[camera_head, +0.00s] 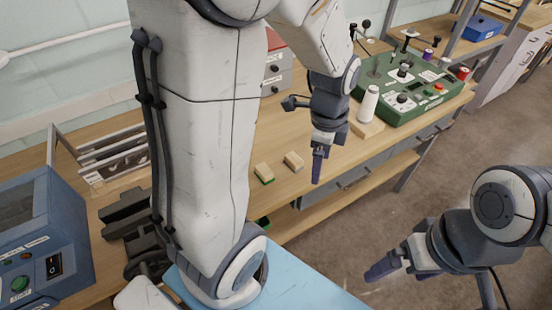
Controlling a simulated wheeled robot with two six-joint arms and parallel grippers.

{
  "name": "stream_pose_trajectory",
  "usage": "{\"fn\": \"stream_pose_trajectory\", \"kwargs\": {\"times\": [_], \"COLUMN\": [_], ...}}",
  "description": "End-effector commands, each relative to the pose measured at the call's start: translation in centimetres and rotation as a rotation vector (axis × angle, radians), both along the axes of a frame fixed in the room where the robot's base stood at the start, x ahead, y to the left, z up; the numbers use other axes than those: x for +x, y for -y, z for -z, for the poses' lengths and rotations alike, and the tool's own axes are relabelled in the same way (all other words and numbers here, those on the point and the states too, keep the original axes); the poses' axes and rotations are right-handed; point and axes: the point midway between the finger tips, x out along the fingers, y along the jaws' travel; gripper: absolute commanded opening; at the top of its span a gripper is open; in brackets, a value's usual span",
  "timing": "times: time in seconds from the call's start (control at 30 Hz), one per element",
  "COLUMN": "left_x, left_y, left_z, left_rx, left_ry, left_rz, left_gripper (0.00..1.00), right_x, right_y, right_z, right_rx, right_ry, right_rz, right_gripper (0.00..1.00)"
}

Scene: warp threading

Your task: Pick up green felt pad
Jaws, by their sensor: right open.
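A small beige block with a green layer along its lower edge (264,173), which looks like the green felt pad, lies on the wooden bench. A similar beige block with a pale lower edge (293,161) lies just right of it. My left gripper (318,170) points down over the bench's front part, right of both blocks and apart from them. Its fingers overlap in this view, so its opening is unclear. My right gripper (388,266) is open and empty at the lower right, over the floor and away from the bench.
A green control box (410,88) with knobs and a white spool (368,104) stand at the bench's right end. A blue-grey machine (45,240) and a metal rack (112,155) are at left. My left arm hides the bench's middle. A green patch (263,222) shows below the bench edge.

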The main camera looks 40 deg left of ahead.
Motion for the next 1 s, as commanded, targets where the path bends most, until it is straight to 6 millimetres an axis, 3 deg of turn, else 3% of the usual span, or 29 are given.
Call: {"fn": "stream_pose_trajectory", "kwargs": {"times": [0.03, 0.2, 0.3, 0.4, 0.57, 0.8, 1.0], "left_x": [0.9, 2.3, 2.1, 1.8, 1.5, 1.5, 1.4], "left_y": [-2.8, -10.8, -14.4, -16.7, -18.2, -18.2, -18.1], "left_z": [1.6, 4.9, 6.5, 7.4, 8.8, 12.3, 13.7], "left_rx": [0.007, 0.022, 0.028, 0.03, 0.029, 0.029, 0.029], "left_ry": [-0.006, -0.012, -0.014, -0.016, -0.019, -0.019, -0.018], "left_rz": [0.055, 0.307, 0.419, 0.498, 0.553, 0.558, 0.558], "left_gripper": [0.85, 0.85, 0.85, 0.85, 0.85, 0.85, 0.85], "right_x": [0.0, 0.0, 0.0, 0.0, 0.0, 0.0, 0.0], "right_y": [0.0, 0.0, 0.0, 0.0, 0.0, 0.0, 0.0], "right_z": [0.7, 1.5, 1.8, 2.0, 1.9, 1.6, 1.4], "right_rx": [0.0, 0.0, 0.0, 0.0, 0.0, 0.0, 0.0], "right_ry": [0.0, 0.0, 0.0, 0.0, 0.0, 0.0, 0.0], "right_rz": [0.0, -0.001, -0.001, -0.001, -0.001, -0.001, -0.001], "right_gripper": [0.97, 0.97, 0.97, 0.97, 0.97, 0.97, 0.97]}}
